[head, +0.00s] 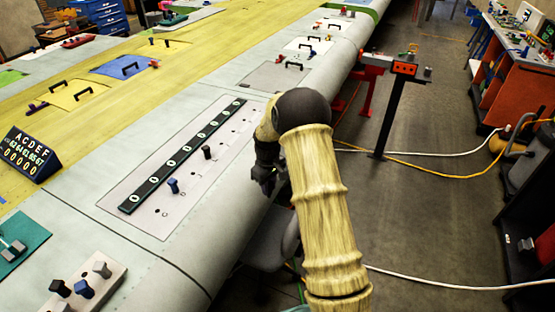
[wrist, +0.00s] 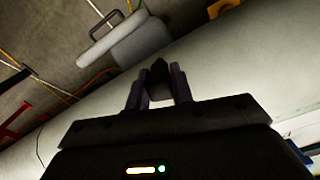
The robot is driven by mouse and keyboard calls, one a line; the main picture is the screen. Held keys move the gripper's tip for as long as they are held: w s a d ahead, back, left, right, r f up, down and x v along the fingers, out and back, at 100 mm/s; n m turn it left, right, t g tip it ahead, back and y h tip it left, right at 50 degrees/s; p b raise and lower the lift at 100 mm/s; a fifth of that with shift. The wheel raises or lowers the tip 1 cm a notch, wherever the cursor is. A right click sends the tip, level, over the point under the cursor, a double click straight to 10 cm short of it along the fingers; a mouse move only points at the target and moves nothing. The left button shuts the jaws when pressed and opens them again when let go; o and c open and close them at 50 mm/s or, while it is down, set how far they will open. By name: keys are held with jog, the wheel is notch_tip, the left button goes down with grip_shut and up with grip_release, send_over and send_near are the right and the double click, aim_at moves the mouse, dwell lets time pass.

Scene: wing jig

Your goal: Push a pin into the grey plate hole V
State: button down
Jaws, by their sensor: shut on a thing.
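The grey plate (head: 183,207) lies on the wing, with a row of small marked holes beside a dark green strip (head: 185,155). The hole letters are too small to read, so I cannot tell which is V. A blue pin (head: 173,186) and a dark pin (head: 207,152) stand upright in the plate. My gripper (head: 266,182) is beyond the plate's right side, by the wing's rounded edge. In the wrist view my gripper (wrist: 158,88) is shut on a dark pin (wrist: 158,72), seen between the fingers. The head view hides this held pin.
A pale block (head: 113,284) with several pins stands at lower left. A dark letter board (head: 28,155) is at the left. My arm covers part of the wing's edge.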

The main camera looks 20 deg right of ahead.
jog(key=s+a+f+m+b, duration=0.1)
jog(key=s+a+f+m, duration=0.3)
jog(key=s+f, duration=0.3)
jog(key=shift+s+a+f+m+b, duration=0.3)
jog(key=shift+f+m, duration=0.5)
jog(key=shift+s, duration=0.1)
